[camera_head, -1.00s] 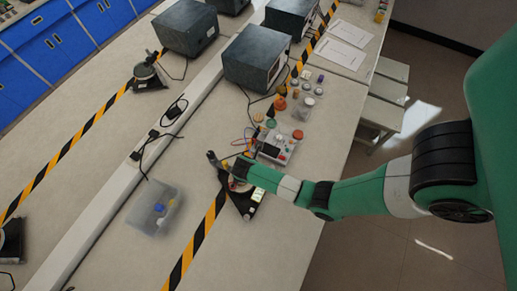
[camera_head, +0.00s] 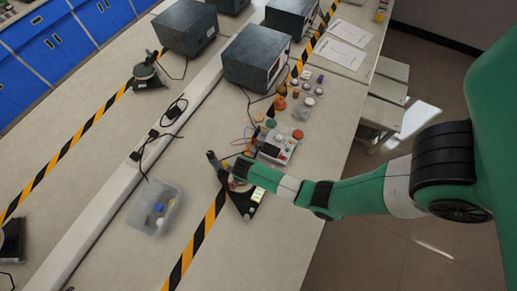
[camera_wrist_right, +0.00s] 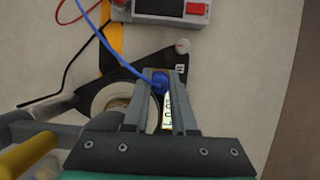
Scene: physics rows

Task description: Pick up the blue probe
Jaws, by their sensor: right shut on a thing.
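The blue probe (camera_wrist_right: 160,82) shows in the right wrist view between the fingers of my right gripper (camera_wrist_right: 160,88), which is shut on it. A thin blue wire (camera_wrist_right: 70,58) curves away from the probe to the left and up. Below the probe is a dark triangular stand (camera_wrist_right: 120,62), which also shows in the head view (camera_head: 246,204). In the head view my right gripper (camera_head: 232,168) is small and partly merges with the stand, so the probe cannot be made out there. My left gripper is not in view.
A meter box with red parts (camera_head: 276,150) stands just beyond the gripper. Several small jars (camera_head: 300,108) stand behind it. A clear bin (camera_head: 140,210) with small items lies to the left. Dark boxes (camera_head: 248,66) stand at the back.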

